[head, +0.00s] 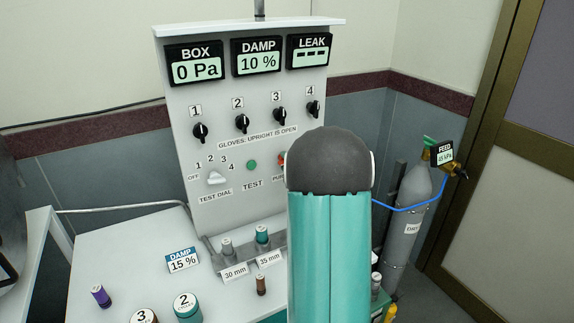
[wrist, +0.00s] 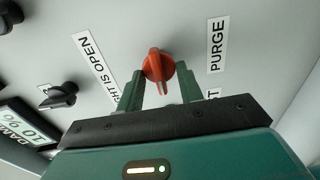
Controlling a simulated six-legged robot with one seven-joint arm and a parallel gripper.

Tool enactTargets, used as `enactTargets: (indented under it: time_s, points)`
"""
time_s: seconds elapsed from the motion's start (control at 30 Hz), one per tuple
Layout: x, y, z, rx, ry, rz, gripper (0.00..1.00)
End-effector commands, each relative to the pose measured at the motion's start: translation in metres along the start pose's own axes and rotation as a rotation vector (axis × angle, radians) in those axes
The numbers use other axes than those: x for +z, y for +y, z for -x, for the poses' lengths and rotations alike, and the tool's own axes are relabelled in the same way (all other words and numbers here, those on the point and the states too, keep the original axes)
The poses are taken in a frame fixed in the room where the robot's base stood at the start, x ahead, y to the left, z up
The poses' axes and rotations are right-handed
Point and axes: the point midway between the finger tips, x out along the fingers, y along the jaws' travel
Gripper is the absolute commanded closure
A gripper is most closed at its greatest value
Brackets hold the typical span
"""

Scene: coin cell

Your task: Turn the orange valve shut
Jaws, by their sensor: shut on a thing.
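The orange valve (wrist: 158,65) is a round knob with a ridge on the panel, beside the PURGE label (wrist: 217,45) in the wrist view. My gripper (wrist: 159,80) is shut on it, with one green finger on each side of the knob. In the wrist view the ridge points down the picture, towards my gripper's body. In the head view only a sliver of the orange valve (head: 282,158) shows, as my arm covers the rest. My fingers are hidden there.
Black knobs numbered 1 to 4, such as knob 3 (head: 280,116), sit above on the panel (head: 215,100). A white test dial (head: 216,178) and green test button (head: 252,165) are to the left. A gas cylinder (head: 408,215) with a blue hose stands right.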

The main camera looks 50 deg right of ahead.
Motion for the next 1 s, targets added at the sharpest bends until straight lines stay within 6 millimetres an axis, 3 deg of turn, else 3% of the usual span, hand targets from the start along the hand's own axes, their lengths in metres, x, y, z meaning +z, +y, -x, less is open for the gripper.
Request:
enactTargets:
  time_s: [0.1, 0.13, 0.23, 0.53, 0.67, 1.0]
  points:
    - [0.001, 0.000, 0.001, 0.000, -0.003, 0.001, 0.86]
    - [0.002, 0.000, 0.001, 0.000, -0.003, 0.001, 0.62]
    - [0.001, 0.000, 0.001, 0.000, -0.003, 0.000, 0.43]
    - [0.001, 0.000, 0.001, 0.000, -0.001, -0.001, 0.43]
    - [0.001, 0.000, 0.011, -0.001, -0.003, -0.001, 0.43]
    - [0.001, 0.000, 0.081, -0.001, -0.004, -0.001, 0.43]
